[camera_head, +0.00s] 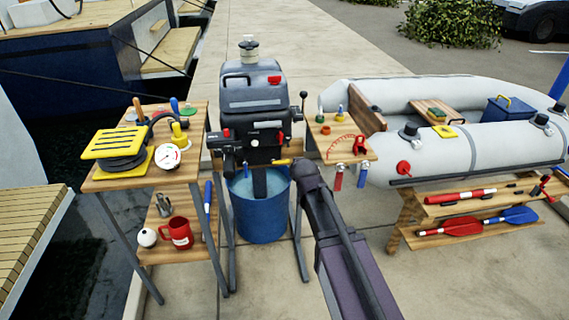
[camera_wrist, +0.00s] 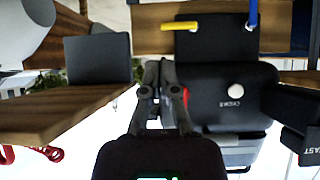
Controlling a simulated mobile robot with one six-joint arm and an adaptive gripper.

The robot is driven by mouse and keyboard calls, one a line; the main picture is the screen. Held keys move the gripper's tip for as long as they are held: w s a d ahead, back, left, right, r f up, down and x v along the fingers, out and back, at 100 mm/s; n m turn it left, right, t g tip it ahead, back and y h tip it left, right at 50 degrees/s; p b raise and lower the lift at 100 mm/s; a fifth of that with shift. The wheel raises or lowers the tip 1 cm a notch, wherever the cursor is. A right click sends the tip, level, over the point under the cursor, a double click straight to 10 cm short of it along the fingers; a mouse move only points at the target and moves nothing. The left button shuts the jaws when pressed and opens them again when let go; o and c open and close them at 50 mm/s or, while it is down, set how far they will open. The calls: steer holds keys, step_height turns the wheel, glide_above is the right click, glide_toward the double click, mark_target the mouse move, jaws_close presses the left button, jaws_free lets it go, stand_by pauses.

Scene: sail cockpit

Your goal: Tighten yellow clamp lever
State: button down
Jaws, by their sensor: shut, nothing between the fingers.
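The yellow clamp lever (camera_head: 282,162) juts out low on the right of the outboard motor (camera_head: 254,112), roughly level. In the wrist view the yellow lever (camera_wrist: 180,25) lies beyond my fingertips, with a visible gap. A blue lever (camera_wrist: 252,14) hangs to its right there. My gripper (camera_wrist: 159,68) is shut and empty, its fingers together beside the dark motor body (camera_wrist: 232,95). In the head view my arm reaches up from the lower right and ends just right of the yellow lever; my fingers are hard to make out there.
A blue bucket (camera_head: 261,222) is under the motor. A wooden side table (camera_head: 112,184) with a yellow hose reel stands left. An inflatable boat (camera_head: 450,150) fills the right.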

mark_target(282, 162)
steer(key=shift+w+a+r+t+y, duration=0.15)
steer(key=shift+w+a+r, duration=0.1)
steer(key=shift+a, duration=0.3)
steer(key=shift+w+a+r+t+y, duration=0.15)
steer(key=shift+a+r, duration=0.1)
steer(key=shift+a, duration=0.25)
steer(key=shift+b+x, duration=3.9)
steer(key=shift+x, duration=3.15)
steer(key=shift+a, duration=0.15)
